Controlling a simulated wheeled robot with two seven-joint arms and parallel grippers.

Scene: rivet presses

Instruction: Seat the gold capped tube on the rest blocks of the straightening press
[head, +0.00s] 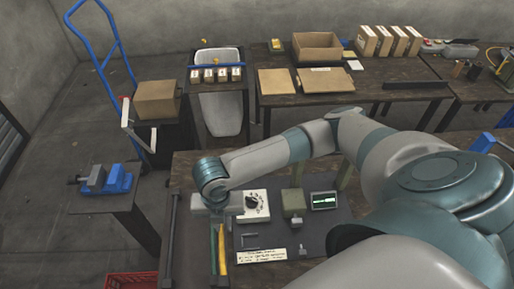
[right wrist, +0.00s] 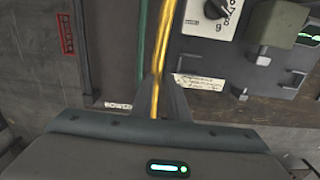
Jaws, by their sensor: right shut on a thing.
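The gold tube (head: 223,250) hangs below my right gripper (head: 217,222), at the left side of the near workbench. In the right wrist view the gold tube (right wrist: 162,45) runs up from between the fingers of my right gripper (right wrist: 161,95), which are shut on it. Its caps cannot be made out. To its right are a dial unit (head: 252,206), an olive block (head: 293,203) and a small lit display (head: 325,200) on a dark plate. I cannot clearly tell which parts are the press's rest blocks. My left gripper is not in view.
A green strip (right wrist: 142,45) runs close beside the gold tube. A printed card (head: 262,256) lies right of it. A blue vise (head: 118,181) stands on a small table at left. A red crate (head: 132,284) is on the floor. Boxes (head: 318,46) stand on the far table.

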